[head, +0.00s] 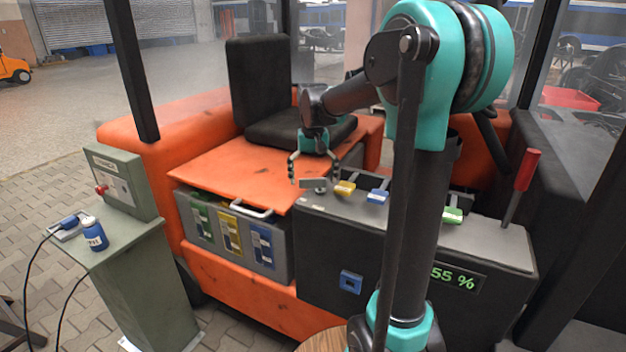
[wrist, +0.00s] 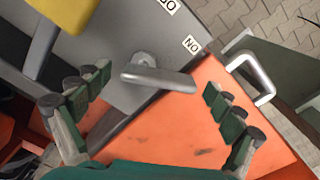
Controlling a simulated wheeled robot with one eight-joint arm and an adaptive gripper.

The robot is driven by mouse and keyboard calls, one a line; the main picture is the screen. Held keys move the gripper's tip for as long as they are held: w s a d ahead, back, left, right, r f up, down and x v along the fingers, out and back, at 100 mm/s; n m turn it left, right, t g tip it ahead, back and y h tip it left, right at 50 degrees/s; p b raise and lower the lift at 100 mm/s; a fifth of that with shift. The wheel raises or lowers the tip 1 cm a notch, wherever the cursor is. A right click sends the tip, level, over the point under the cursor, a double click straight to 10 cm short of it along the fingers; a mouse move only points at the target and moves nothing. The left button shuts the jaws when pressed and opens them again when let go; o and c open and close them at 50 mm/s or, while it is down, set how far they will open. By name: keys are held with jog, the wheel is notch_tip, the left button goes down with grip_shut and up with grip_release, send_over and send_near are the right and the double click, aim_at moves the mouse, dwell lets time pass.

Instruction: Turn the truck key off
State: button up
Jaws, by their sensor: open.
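The truck key (wrist: 160,77) is a grey bar-shaped handle on a round boss, on the grey console top. In the wrist view it lies nearly level across the picture. A white label (wrist: 191,45) appears to read "NO" in the picture, and another label (wrist: 167,5) is cut by the top edge. In the head view the key (head: 313,184) sits at the console's left end. My gripper (head: 314,181) is over it, fingers spread. In the wrist view my gripper (wrist: 158,95) has one finger pad on each side of the key, both apart from it.
Yellow (head: 345,188), blue (head: 377,197) and green (head: 452,215) levers stand along the console, with a red-handled lever (head: 526,170) at right. The orange deck (head: 240,172) and a battery box (head: 232,232) lie left. A green-grey pedestal (head: 125,180) stands farther left.

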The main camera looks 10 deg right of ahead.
jog(key=shift+c, duration=0.3)
jog(key=c, duration=1.1)
jog(key=n, duration=0.3)
jog(key=s+n, duration=0.1)
jog(key=n, duration=0.2)
jog(key=shift+s+d, duration=0.1)
jog(key=n, duration=0.5)
jog(key=shift+s+d+n, duration=0.35)
jog(key=shift+s+n, duration=0.05)
jog(key=o, duration=1.2)
jog(key=shift+c, duration=0.2)
